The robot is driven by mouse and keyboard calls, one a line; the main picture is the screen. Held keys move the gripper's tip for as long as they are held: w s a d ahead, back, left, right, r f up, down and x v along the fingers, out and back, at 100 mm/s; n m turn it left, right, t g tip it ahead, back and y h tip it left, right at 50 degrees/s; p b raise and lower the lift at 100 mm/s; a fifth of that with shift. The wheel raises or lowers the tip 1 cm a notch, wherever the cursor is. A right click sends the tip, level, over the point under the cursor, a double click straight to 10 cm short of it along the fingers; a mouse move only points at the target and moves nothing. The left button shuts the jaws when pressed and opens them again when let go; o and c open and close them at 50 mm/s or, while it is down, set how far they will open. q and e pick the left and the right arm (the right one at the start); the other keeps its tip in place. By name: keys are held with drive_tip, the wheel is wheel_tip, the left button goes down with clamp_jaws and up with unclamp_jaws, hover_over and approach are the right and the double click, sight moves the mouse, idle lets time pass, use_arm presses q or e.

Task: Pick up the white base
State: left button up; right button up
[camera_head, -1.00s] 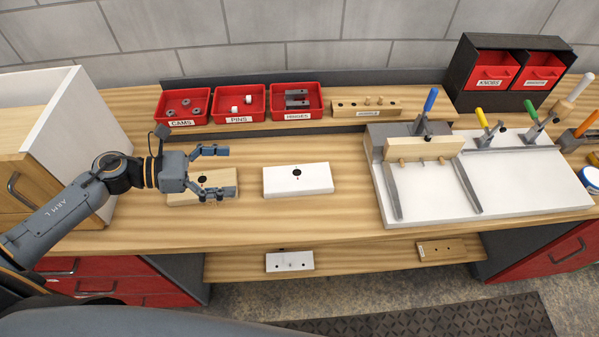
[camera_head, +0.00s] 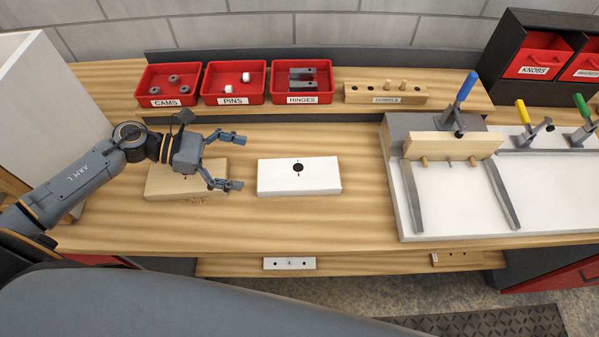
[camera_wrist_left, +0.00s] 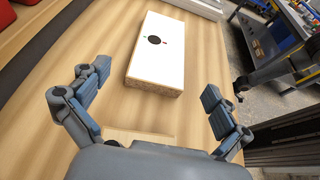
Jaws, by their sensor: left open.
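The white base (camera_head: 320,183) is a flat white block with a black round hole near its middle. It lies on the wooden worktop in the middle of the head view. In the left wrist view the white base (camera_wrist_left: 168,66) lies ahead of the fingers, beyond their tips. My left gripper (camera_head: 236,160) is open and empty, just left of the white base and apart from it. It also shows in the left wrist view (camera_wrist_left: 155,82), with fingers spread. A wooden base (camera_head: 160,184) lies under my left gripper, partly hidden by it.
Red bins of cams (camera_head: 151,101), pins (camera_head: 209,99) and hinges (camera_head: 277,99) and a dowel block (camera_head: 350,99) stand at the back. A white fixture with clamps (camera_head: 450,205) is at right. A lower shelf (camera_head: 370,262) holds another white block (camera_head: 289,263).

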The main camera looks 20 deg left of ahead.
sight(293, 173)
use_arm(q)
drive_tip(key=p+x, duration=0.1)
drive_tip(key=x, duration=0.5)
drive_tip(key=shift+d+r+p, duration=0.1)
drive_tip(key=shift+d+p, duration=0.1)
drive_tip(key=shift+p, duration=0.15)
drive_tip(key=shift+d, duration=0.2)
drive_tip(key=p+x, duration=0.3)
drive_tip(key=x, duration=0.1)
drive_tip(key=shift+d+f, duration=0.1)
drive_tip(key=shift+f, duration=0.2)
drive_tip(key=shift+d+f, duration=0.2)
drive_tip(key=c, duration=1.3)
